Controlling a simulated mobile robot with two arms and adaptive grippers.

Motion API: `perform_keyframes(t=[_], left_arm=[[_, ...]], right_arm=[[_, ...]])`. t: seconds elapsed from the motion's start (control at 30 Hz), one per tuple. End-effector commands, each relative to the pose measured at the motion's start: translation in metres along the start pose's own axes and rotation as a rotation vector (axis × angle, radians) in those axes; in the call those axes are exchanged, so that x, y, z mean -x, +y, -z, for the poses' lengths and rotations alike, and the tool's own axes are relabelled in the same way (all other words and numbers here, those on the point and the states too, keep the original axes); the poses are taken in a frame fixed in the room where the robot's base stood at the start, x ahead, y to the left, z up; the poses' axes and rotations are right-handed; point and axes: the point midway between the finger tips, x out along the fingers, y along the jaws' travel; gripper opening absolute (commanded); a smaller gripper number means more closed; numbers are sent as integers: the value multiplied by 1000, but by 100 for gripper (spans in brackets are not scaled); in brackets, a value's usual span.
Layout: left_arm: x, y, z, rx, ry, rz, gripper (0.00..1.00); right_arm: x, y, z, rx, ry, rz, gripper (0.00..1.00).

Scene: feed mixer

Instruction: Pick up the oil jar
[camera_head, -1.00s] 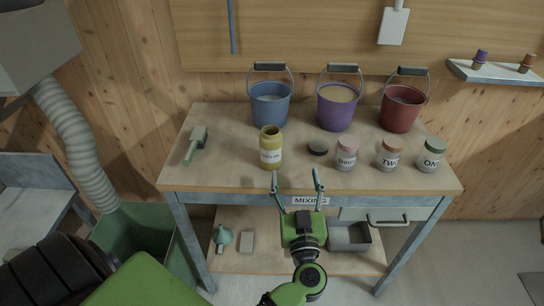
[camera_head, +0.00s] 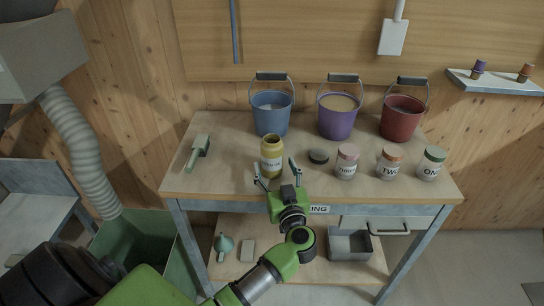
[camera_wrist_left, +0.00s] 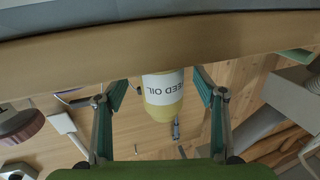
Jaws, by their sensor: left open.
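The oil jar (camera_head: 272,157) is a yellow, open-topped jar with a white label ending in "OIL". It stands upright near the front edge of the workbench, left of its middle. My left gripper (camera_head: 277,170) is open at the bench's front edge, its two fingers pointing toward the jar. In the left wrist view the jar (camera_wrist_left: 162,90) appears upside down between the two open fingers (camera_wrist_left: 160,88), with a gap on each side. I see no finger touching it. My right gripper is not in view.
Right of the jar are a dark lid (camera_head: 318,156) and jars with pink (camera_head: 347,161), orange (camera_head: 389,163) and green (camera_head: 432,163) lids. Blue (camera_head: 271,116), purple (camera_head: 338,118) and red (camera_head: 401,119) buckets stand behind. A green-handled tool (camera_head: 198,150) lies left. The bench front edge is close below my gripper.

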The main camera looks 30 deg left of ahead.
Motion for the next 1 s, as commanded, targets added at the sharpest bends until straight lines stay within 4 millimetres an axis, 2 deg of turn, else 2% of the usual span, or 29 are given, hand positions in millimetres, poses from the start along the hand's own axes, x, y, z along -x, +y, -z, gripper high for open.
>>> perform_keyframes(t=[0.1, 0.2, 0.5, 0.7, 1.0], left_arm=[[-20, -2, 5, -3, 5, 2, 64], [-31, -2, 4, -2, 2, 1, 64], [-36, -2, 3, -1, 1, 0, 64], [-35, -2, 3, -1, 1, 0, 14], [-35, -1, 5, 0, 2, 0, 14]], right_arm=[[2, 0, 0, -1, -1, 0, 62], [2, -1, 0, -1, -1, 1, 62], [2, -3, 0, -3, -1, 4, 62], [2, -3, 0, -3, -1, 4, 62], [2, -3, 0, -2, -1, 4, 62]])
